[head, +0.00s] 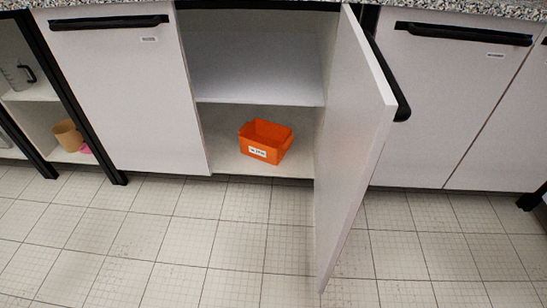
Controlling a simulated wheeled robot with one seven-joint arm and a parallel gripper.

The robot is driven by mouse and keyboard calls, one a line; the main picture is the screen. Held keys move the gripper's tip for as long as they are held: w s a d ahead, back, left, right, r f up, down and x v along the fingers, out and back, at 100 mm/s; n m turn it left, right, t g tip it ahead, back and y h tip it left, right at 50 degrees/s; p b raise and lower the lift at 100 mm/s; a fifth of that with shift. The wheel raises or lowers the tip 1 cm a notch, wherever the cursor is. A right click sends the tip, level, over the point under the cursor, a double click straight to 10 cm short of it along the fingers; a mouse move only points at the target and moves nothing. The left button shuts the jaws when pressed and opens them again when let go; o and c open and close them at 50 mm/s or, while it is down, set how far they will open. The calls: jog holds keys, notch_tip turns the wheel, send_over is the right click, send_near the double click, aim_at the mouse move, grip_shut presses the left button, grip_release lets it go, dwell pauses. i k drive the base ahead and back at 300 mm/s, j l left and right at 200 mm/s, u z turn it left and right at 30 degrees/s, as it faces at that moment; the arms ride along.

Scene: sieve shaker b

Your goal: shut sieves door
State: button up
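A white cabinet door (357,140) stands wide open, swung out toward me from hinges on the right side of its cabinet. Its black handle (390,80) is on the outer face, which is turned to the right and mostly hidden by the door's edge. The open cabinet shows a middle shelf (258,92) and an orange bin (265,141) with a small white label on its floor. No label naming the door is readable. My gripper is not in view.
Closed white doors with black handles flank the opening, at left (125,95) and right (450,100). Open shelves at far left hold a tan cup (68,135) and a jug (17,77). A speckled countertop (450,7) runs above. The tiled floor (180,240) in front is clear.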

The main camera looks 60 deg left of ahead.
aim_at(365, 98)
jog(key=i+u, duration=0.2)
jog(key=u, duration=0.3)
jog(key=i+u, duration=0.15)
jog(key=u, duration=0.3)
jog(key=i+l+u, duration=0.15)
jog(key=u, duration=0.35)
jog(key=i+l+u, duration=0.15)
jog(key=u, duration=0.35)
jog(key=l+u, duration=0.3)
jog(key=u, duration=0.2)
jog(key=k+l+u, duration=0.15)
jog(key=l, duration=0.2)
jog(key=k+z, duration=0.25)
jog(key=k, duration=0.3)
